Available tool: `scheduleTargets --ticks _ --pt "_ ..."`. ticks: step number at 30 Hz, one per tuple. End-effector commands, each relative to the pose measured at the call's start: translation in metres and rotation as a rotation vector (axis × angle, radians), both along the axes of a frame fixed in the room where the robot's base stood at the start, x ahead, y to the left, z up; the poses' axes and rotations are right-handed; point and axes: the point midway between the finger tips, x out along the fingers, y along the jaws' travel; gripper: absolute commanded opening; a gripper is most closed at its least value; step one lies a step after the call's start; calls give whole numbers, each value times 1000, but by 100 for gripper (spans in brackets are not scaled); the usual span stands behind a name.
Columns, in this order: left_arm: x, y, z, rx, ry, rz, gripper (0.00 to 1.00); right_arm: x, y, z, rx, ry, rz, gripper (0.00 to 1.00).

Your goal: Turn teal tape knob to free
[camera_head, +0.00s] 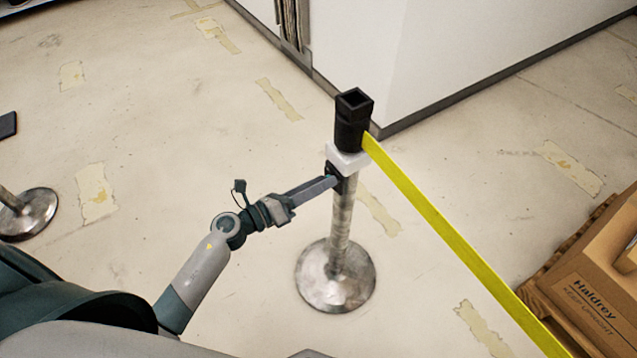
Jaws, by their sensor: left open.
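A barrier post (341,225) stands upright on a round metal base. Its head (351,120) is black with a square open top, and a white collar (346,158) sits just under it. Yellow tape (440,222) runs from the head down to the lower right. I cannot make out a teal knob on the post. My left gripper (333,174) reaches in from the lower left with its tip at the post, just below the white collar. It is open; whether it touches the post I cannot tell. My right gripper is out of view.
A cardboard box (600,285) on a wooden pallet (545,290) stands at the right edge. A white wall block (440,60) is behind the post. Another round metal base (28,215) is at the far left. The floor between is clear.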

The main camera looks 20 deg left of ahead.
Motion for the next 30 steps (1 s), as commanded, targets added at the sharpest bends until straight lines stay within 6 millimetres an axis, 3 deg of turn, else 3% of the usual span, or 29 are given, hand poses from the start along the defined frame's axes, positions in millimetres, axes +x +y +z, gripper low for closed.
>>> scheduleTargets --ticks 2,7,19,27,30 --pt "0 0 0 0 0 0 40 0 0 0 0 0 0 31" --pt "0 0 0 0 0 0 1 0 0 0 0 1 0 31" --pt "0 1 1 -27 23 0 1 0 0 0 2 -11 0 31" --pt "0 1 2 -124 100 0 1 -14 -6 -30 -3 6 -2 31" --pt "0 1 2 -179 143 0 1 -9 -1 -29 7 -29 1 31"
